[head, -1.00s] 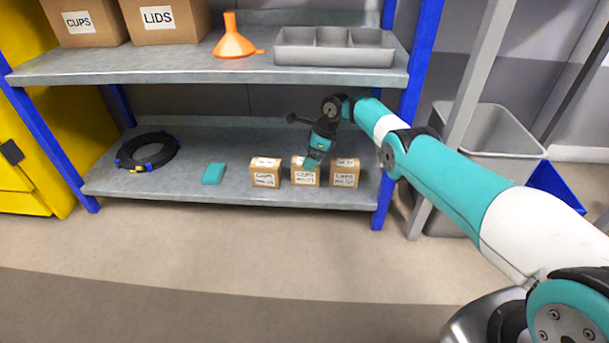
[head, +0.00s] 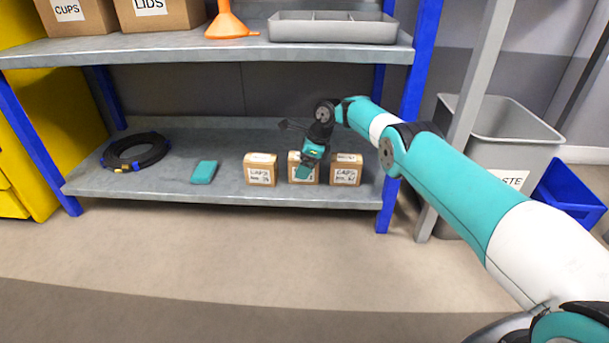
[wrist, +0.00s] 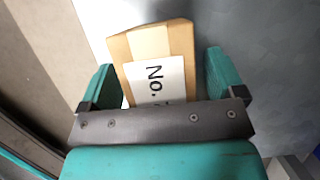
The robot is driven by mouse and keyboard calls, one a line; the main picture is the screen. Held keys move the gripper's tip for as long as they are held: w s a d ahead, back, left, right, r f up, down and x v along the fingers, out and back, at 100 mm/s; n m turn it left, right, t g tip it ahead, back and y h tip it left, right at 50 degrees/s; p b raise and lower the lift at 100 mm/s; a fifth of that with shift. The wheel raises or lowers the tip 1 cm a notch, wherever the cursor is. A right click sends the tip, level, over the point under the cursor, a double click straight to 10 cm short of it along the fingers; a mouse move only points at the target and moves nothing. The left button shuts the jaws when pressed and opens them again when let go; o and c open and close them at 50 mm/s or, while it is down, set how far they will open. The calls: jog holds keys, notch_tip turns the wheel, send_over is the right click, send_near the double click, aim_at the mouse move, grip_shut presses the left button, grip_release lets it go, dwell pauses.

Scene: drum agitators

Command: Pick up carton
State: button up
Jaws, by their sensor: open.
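Three small brown cartons with white labels stand in a row on the lower shelf: a left carton (head: 260,170), a middle carton (head: 294,168) and a right carton (head: 346,170). My gripper (head: 304,172) is at the middle carton and covers part of its front in the head view. In the wrist view the open fingers (wrist: 166,82) stand on either side of one carton (wrist: 150,45), whose label reads "No."; the rest of the label is hidden by the gripper body. A gap shows beside the right finger; whether the left finger touches is unclear.
The lower shelf (head: 225,197) also holds a teal block (head: 204,171) and a black coiled hose (head: 136,151). The upper shelf (head: 150,49) hangs above with boxes, an orange funnel (head: 229,22) and a grey divided tray (head: 332,28). A blue post (head: 407,120) stands right of the cartons.

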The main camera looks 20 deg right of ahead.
jog(key=c, duration=1.1)
jog(key=shift+r, duration=0.1)
